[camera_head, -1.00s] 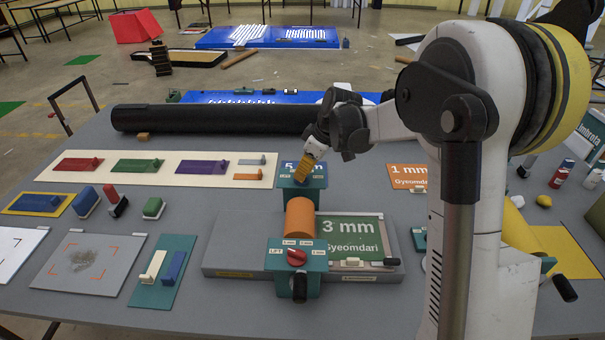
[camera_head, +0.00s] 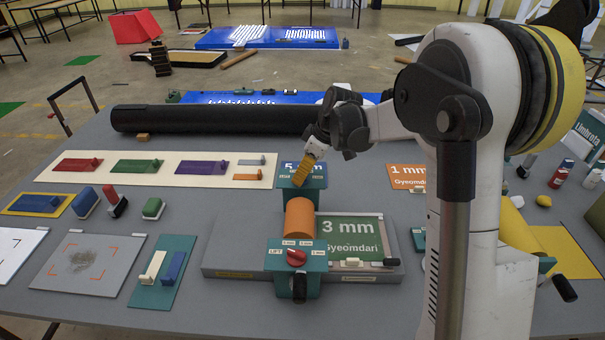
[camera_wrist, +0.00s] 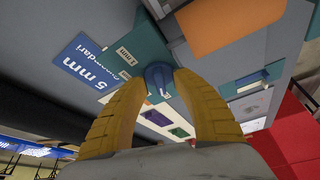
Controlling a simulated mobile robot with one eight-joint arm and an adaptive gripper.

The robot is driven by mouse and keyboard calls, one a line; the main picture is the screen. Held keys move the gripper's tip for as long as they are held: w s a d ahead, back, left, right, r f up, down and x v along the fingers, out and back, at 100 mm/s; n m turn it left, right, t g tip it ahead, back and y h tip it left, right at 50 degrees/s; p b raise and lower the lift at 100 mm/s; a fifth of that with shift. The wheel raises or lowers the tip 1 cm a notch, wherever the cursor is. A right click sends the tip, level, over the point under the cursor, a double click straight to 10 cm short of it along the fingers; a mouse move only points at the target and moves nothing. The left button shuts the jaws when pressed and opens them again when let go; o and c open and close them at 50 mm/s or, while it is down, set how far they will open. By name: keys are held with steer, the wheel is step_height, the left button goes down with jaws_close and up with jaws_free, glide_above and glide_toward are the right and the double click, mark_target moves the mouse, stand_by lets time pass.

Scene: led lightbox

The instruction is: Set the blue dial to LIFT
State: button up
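The blue dial (camera_wrist: 159,80) is in the middle of the wrist view, on a teal panel (camera_wrist: 150,50) beside the "5 mm" sign (camera_wrist: 88,68). The yellow fingers of my gripper (camera_wrist: 160,84) lie on either side of the dial with their tips very close to it. I cannot tell whether they touch it. In the head view my gripper (camera_head: 302,180) points down at the rear teal block (camera_head: 313,172), and its fingers hide the dial. A "LIFT" label (camera_head: 277,252) shows beside a red dial (camera_head: 297,257) on the front teal block.
A long black tube (camera_head: 210,119) lies behind. A cream board (camera_head: 120,178) with coloured plates is on the left.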

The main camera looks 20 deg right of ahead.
steer(key=shift+r, duration=0.1)
steer(key=v, duration=1.2)
